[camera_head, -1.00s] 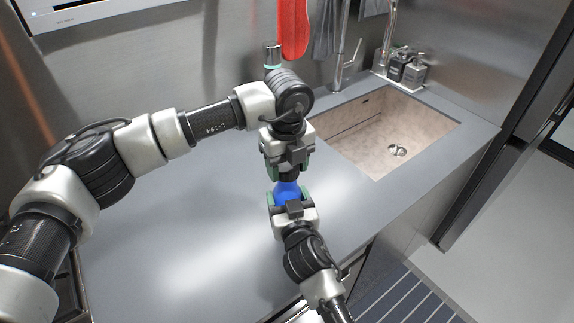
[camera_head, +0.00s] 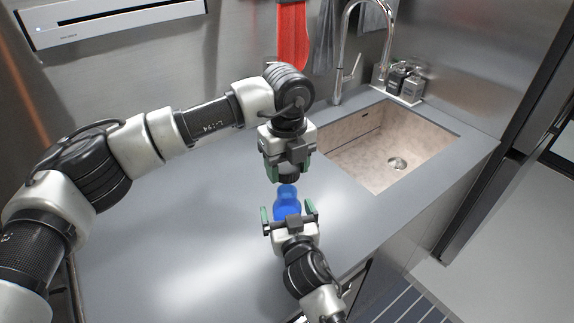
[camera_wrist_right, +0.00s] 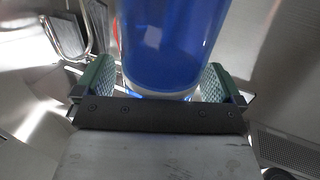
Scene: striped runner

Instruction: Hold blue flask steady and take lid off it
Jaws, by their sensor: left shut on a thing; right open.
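The blue flask (camera_head: 287,205) stands upright on the grey counter, its narrower neck pointing up. My left gripper (camera_head: 288,175) is above the flask, shut on a small dark piece that looks like the lid (camera_head: 289,179); a small gap seems to show between it and the neck. My right gripper (camera_head: 290,213) is open, its green-padded fingers on either side of the flask's lower body. In the right wrist view the flask (camera_wrist_right: 172,45) is between the open fingers (camera_wrist_right: 158,82), with gaps at both sides.
The grey counter (camera_head: 160,240) is clear to the left. A red cloth (camera_head: 291,38) hangs on the back wall.

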